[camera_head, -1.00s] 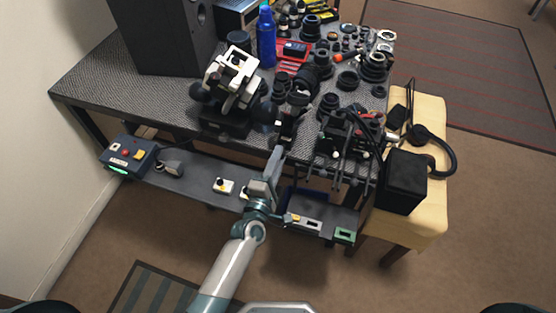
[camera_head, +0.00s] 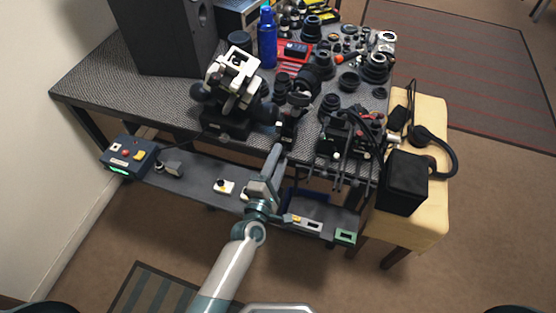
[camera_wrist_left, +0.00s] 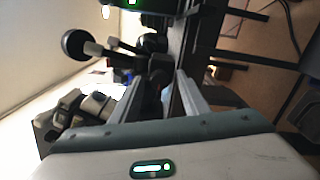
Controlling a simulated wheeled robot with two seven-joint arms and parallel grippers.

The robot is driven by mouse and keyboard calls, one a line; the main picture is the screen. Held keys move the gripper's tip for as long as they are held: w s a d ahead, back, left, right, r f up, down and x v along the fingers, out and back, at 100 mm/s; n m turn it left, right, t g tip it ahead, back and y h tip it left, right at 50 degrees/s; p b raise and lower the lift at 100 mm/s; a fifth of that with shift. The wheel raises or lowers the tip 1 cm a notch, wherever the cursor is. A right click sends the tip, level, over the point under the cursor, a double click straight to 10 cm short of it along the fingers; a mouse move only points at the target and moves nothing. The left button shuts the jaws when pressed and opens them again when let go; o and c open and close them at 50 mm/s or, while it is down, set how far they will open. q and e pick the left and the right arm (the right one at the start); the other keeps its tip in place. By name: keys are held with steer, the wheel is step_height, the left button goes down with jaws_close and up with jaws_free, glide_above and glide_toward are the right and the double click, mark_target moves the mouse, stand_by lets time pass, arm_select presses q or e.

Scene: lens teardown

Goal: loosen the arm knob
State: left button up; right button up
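My left gripper (camera_head: 273,168) is in front of the table's front edge, pointing away from me. In the left wrist view its two fingers (camera_wrist_left: 160,82) stand apart, with no object clearly held between them. Just beyond it in the head view is a dark upright stand or arm assembly (camera_head: 287,128) at the table edge. The left wrist view shows a round black knob (camera_wrist_left: 78,45) on a short stem, left of and beyond the fingers, and other dark parts (camera_wrist_left: 151,43) nearer the middle. I cannot tell which is the arm knob. My right gripper is not in view.
A black and white microscope-like device (camera_head: 233,90) stands left of the assembly. Lens parts (camera_head: 348,80) crowd the table's right side. A lower shelf (camera_head: 195,178) carries a control box (camera_head: 127,157). A dark rack (camera_head: 348,150) stands to the right.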

arm_select(q)
steer(key=shift+s, duration=0.1)
steer(key=shift+s+a, duration=0.25)
steer(key=shift+s, duration=0.35)
steer(key=b+v, duration=0.3)
steer(key=v, duration=1.3)
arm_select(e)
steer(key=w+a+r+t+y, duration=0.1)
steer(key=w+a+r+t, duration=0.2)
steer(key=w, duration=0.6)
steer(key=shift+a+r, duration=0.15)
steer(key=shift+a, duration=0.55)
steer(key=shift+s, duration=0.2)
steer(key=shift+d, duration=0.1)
